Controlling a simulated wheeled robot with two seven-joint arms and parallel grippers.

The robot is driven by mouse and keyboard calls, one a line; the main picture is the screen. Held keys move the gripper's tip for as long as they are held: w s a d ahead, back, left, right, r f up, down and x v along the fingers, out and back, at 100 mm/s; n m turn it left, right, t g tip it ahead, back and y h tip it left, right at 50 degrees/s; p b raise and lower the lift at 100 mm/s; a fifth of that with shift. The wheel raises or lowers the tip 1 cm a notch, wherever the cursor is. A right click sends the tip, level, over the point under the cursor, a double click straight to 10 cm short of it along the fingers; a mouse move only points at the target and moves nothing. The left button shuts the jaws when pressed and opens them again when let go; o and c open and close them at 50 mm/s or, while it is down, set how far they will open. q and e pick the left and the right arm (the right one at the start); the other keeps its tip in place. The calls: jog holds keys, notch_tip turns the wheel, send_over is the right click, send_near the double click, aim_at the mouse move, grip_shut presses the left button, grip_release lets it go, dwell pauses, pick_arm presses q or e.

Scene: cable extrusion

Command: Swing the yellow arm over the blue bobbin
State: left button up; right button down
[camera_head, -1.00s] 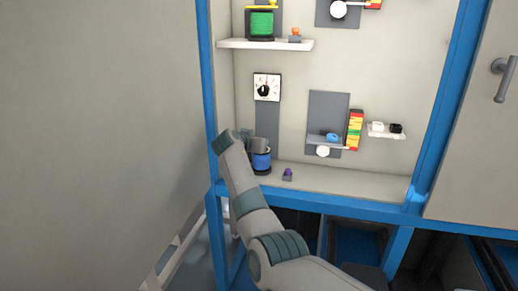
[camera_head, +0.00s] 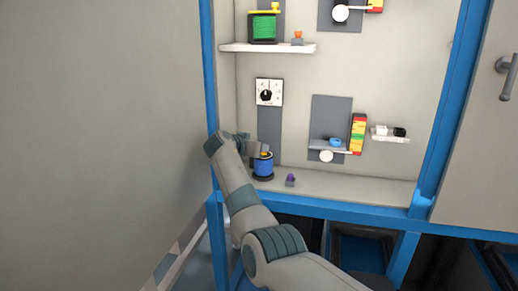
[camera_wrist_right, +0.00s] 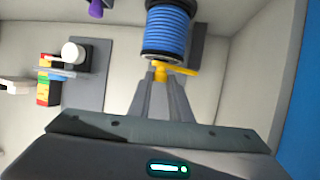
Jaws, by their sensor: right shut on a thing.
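The blue bobbin (camera_head: 263,168) stands upright on the lower ledge at the left of the cabinet in the head view, and shows large at the top of the right wrist view (camera_wrist_right: 168,30). The yellow arm (camera_wrist_right: 181,69) lies right at the bobbin's end in the wrist view; in the head view only a small yellow bit (camera_head: 264,154) shows at the bobbin's top. My right gripper (camera_wrist_right: 161,76) is shut on the yellow arm. In the head view the right gripper (camera_head: 252,148) is beside the bobbin's top, partly hidden by my wrist. My left gripper is not in view.
A purple-topped piece (camera_head: 291,180) stands right of the bobbin. A dial (camera_head: 269,92) is on the wall above. The blue cabinet post (camera_head: 208,80) is close left of my wrist.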

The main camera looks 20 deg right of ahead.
jog(key=c, duration=1.6)
grip_release()
jog(key=shift+a, duration=0.1)
jog(key=v, duration=1.2)
